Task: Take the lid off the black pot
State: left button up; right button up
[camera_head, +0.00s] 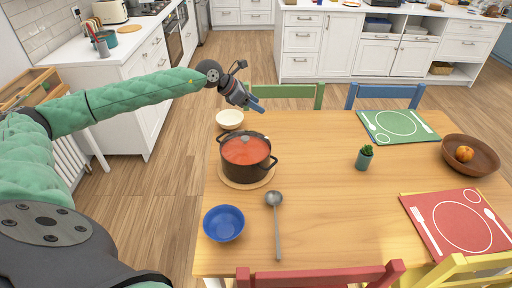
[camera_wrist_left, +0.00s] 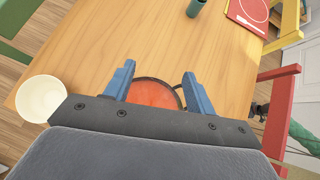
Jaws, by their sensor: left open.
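The black pot (camera_head: 262,165) stands on a round wooden trivet (camera_head: 232,183) near the table's left side. Its top looks red-orange, with a small grey knob (camera_head: 244,138) in the middle; I cannot tell clear lid from contents. The gripper body hides the pot's near part there. My right gripper does not show.
A cream bowl (camera_head: 229,119) sits behind the pot, a blue bowl (camera_head: 223,223) in front. A ladle (camera_head: 277,228) lies to the front right. A small plant (camera_head: 364,158), a brown bowl (camera_head: 483,158) and placemats are farther right. The table's middle is clear. Chairs surround the table.

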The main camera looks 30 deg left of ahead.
aim_at(245, 137)
pick_arm(q)
jog(key=s+a+f+g+y, duration=0.1)
jog(key=f, duration=0.1)
jog(key=s+a+f+m+g+y, duration=0.1)
jog(key=s+f, duration=0.1)
jog(key=s+a+f+m+g+y+p, duration=0.1)
jog(key=s+f+g, duration=0.1)
jog(key=f, duration=0.1)
jog(key=shift+a, duration=0.25)
jog(key=shift+f, duration=0.25)
jog(key=p+x, duration=0.3)
jog(key=x, duration=0.1)
jog(key=shift+s+a+f, duration=0.1)
jog(key=shift+a+f, duration=0.1)
jog(key=shift+a, duration=0.05)
jog(key=shift+f, duration=0.5)
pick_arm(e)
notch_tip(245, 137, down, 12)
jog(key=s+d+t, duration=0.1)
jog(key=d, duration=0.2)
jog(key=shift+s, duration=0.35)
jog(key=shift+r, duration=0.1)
pick_arm(q)
grip_shut()
